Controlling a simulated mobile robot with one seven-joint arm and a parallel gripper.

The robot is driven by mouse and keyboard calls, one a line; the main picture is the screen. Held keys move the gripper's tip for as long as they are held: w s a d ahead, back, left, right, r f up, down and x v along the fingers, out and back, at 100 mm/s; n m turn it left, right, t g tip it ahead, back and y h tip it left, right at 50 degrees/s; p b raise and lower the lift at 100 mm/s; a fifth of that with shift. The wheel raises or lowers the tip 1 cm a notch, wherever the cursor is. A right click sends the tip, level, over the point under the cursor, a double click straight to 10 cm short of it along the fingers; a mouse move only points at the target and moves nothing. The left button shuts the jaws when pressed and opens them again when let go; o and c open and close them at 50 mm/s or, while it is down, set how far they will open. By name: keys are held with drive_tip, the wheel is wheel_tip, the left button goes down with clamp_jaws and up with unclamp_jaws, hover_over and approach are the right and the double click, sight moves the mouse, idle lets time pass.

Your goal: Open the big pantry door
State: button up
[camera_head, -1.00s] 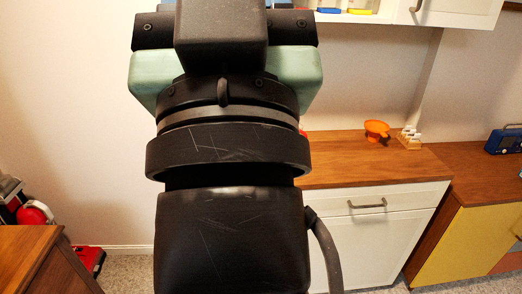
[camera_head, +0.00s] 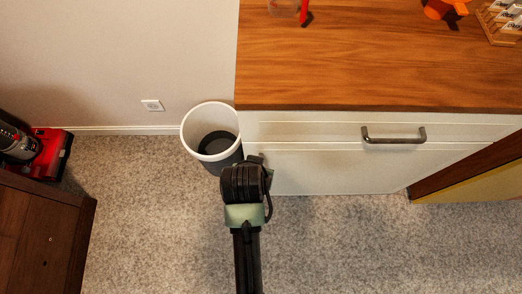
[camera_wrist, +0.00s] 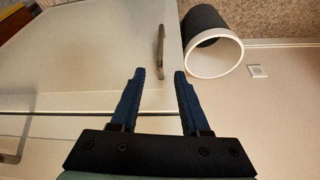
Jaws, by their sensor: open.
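The white lower cabinet door (camera_head: 335,170), the only door in view, sits under a drawer and looks closed. It also fills the left of the wrist view (camera_wrist: 90,65). Its slim metal handle (camera_wrist: 160,50) shows in the wrist view, lined up with the gap between my fingers; the head view hides it behind my arm. My gripper (camera_wrist: 158,73) is open and empty, its two blue fingers apart on either side of the handle's near end. I cannot tell whether they reach around it. In the head view my wrist is by the door's left edge.
A white-rimmed bin (camera_head: 190,130) stands on the floor just left of the cabinet, close to my gripper. The drawer handle (camera_head: 393,139) juts out above the door. A brown cabinet (camera_head: 40,235) and red machine (camera_head: 55,155) stand left. Carpet in front is clear.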

drive_tip(key=b+x, duration=0.3)
drive_tip(key=x, duration=0.9)
drive_tip(key=shift+d+f+b, duration=0.1)
drive_tip(key=shift+f+b, duration=0.25)
drive_tip(key=shift+c, duration=0.3)
clamp_jaws()
idle(0.5)
